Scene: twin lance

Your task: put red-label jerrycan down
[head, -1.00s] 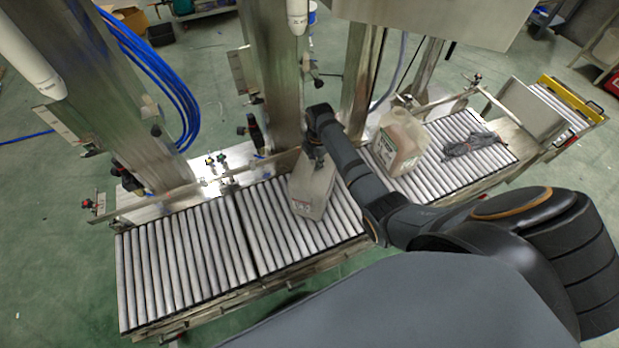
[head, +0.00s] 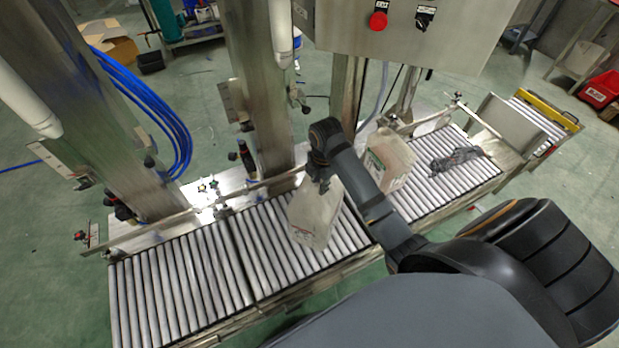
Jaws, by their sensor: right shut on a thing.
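The red-label jerrycan (head: 315,213), a pale translucent can with a small reddish label low on its front, is over the roller conveyor (head: 190,268), left of my right forearm. My right gripper (head: 320,178) is shut on its top from above. The can is roughly upright, slightly tilted in the picture. I cannot tell whether its base touches the rollers. The gripper's fingers are partly hidden by the wrist. My left gripper is not in view.
Another jerrycan (head: 391,160) with a greenish label stands on the rollers right of my forearm. A dark crumpled bundle (head: 457,160) lies farther right. A guide rail (head: 150,228) and steel posts line the back. The left rollers are clear.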

